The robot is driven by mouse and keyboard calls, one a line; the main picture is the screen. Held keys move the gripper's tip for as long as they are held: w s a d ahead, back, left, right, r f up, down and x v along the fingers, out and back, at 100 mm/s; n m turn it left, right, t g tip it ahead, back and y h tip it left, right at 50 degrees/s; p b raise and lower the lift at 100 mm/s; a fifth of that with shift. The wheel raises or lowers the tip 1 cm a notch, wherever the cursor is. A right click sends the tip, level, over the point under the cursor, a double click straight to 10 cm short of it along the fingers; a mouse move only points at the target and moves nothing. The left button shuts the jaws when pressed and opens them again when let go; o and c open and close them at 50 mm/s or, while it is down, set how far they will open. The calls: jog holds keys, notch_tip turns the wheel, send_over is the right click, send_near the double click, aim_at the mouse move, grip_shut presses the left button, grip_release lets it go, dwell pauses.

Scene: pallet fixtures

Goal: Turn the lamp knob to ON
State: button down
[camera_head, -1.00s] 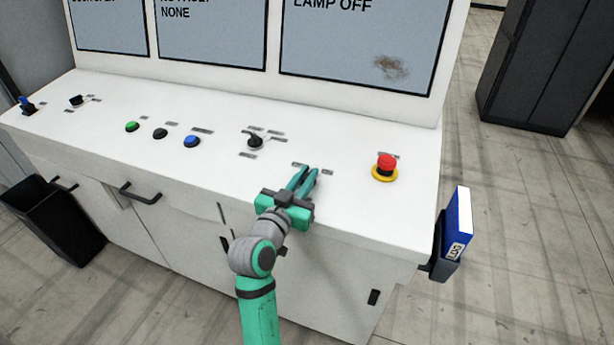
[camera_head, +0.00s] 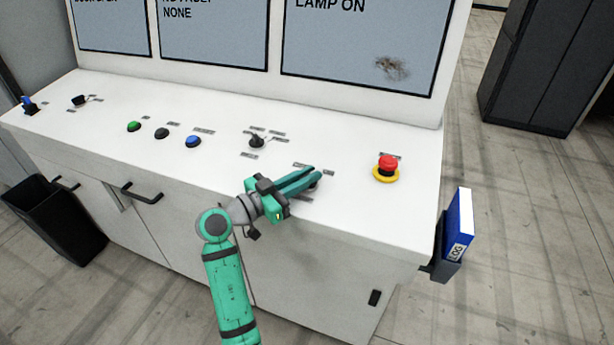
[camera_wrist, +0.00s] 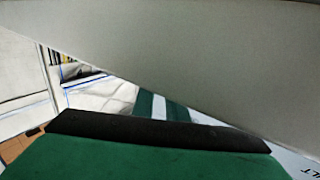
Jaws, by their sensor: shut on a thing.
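My gripper (camera_head: 313,178) lies low over the white console top (camera_head: 370,220), its green fingers pointing to the right. It is shut on the lamp knob, which is mostly hidden between and under the fingers; a dark bit shows at their tips. Small labels stand just behind the fingers. The right-hand screen (camera_head: 365,45) reads "LAMP ON". In the wrist view the green gripper body (camera_wrist: 150,155) and parts of the fingers (camera_wrist: 160,105) show, but the knob does not.
A red stop button (camera_head: 388,163) on a yellow ring stands to the right. A black selector knob (camera_head: 257,141) and green, black and blue buttons (camera_head: 193,141) lie to the left. A blue log binder (camera_head: 459,225) hangs at the right side. A black bin (camera_head: 62,215) stands at left.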

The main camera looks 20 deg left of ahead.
jog(key=shift+a+f, duration=0.1)
jog(key=c, duration=1.8)
grip_release()
jog(key=shift+o, duration=0.2)
jog(key=v, duration=1)
jog(key=shift+s+a, duration=0.15)
jog(key=shift+s, duration=0.2)
